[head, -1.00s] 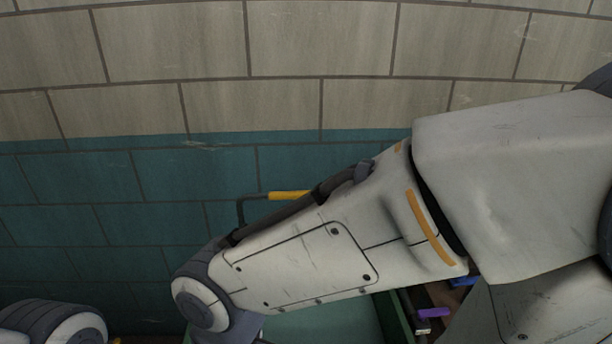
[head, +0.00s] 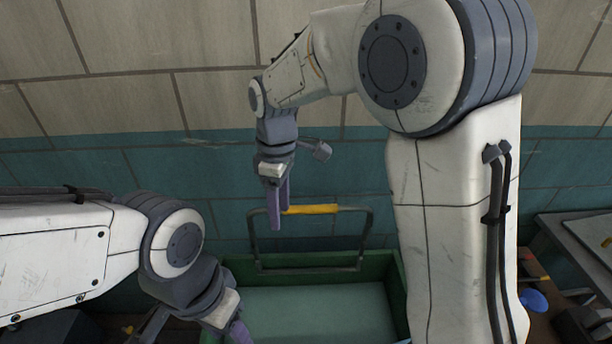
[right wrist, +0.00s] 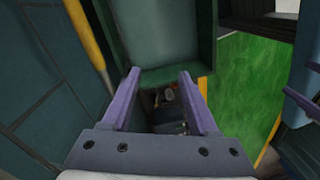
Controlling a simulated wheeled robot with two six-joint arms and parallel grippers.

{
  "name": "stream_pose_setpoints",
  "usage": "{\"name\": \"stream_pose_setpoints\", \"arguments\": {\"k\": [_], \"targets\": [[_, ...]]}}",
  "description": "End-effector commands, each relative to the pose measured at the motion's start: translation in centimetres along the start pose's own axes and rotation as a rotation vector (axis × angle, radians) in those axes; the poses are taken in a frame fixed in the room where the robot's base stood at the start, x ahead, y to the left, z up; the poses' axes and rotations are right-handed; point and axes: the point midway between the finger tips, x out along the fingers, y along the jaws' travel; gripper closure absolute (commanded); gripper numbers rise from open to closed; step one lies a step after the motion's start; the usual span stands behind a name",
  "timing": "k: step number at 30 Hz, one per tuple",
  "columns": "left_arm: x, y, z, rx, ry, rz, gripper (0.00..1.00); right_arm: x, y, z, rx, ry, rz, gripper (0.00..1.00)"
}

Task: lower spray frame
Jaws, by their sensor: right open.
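The spray frame (head: 363,240) is a dark bail standing upright at the back of a green-walled trough, with a yellow grip (head: 318,209) along its top bar. The yellow grip also shows at the upper left of the right wrist view (right wrist: 84,35), outside the fingers. My right gripper (head: 279,215) points down by the grip's left end, open and empty; its purple fingers stand apart in the right wrist view (right wrist: 158,74). Contact with the frame cannot be confirmed. My left gripper (head: 238,331) is low at the bottom edge, its fingertips cut off.
The green trough (head: 403,300) has a pale inner surface and sits against the tiled wall (head: 130,170). At right are a grey table (head: 580,245) and a blue round item (head: 533,300) on a brown surface. A bright green area (right wrist: 243,75) shows beside the trough.

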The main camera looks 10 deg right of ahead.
Motion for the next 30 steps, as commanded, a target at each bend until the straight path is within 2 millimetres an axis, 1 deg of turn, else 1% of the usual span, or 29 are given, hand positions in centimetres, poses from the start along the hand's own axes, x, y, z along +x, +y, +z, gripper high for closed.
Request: {"name": "stream_pose_setpoints", "arguments": {"k": [1, 3, 6, 9, 12, 14, 17, 24, 27, 30], "targets": [[-2.3, 0.2, -0.1, 0.0, 0.0, 0.0, 0.5, -1.6, 3.3, 0.1, -0.04, -0.01, -0.015, 0.4], [-3.4, 0.2, -0.2, -0.001, 0.0, 0.0, 0.5, -2.0, 6.9, 0.5, -0.114, -0.018, -0.032, 0.4], [-4.6, 0.3, -0.2, -0.001, 0.0, 0.0, 0.5, -2.2, 10.8, 1.4, -0.197, -0.022, -0.051, 0.4], [-5.2, 0.4, -0.3, -0.002, 0.0, 0.0, 0.5, -2.0, 13.1, 2.2, -0.254, -0.023, -0.064, 0.4], [-5.5, 0.4, -0.3, -0.002, 0.0, 0.0, 0.5, -1.7, 14.2, 2.6, -0.285, -0.024, -0.071, 0.4], [-5.6, 0.4, -0.3, -0.001, -0.001, 0.0, 0.5, -1.2, 14.3, 2.7, -0.292, -0.024, -0.072, 0.4], [-5.9, 0.4, -0.3, -0.001, -0.001, 0.0, 0.5, 0.1, 14.2, 2.7, -0.294, -0.025, -0.074, 0.4], [-7.4, 0.5, -0.4, 0.001, -0.001, 0.0, 0.5, 4.5, 13.8, 2.8, -0.294, -0.025, -0.075, 0.4], [-7.9, 0.6, -0.4, 0.002, -0.001, 0.0, 0.5, 6.1, 13.7, 2.9, -0.294, -0.025, -0.074, 0.4], [-8.3, 0.6, -0.5, 0.003, 0.0, 0.0, 0.5, 7.4, 13.7, 2.9, -0.294, -0.024, -0.073, 0.4]]}}
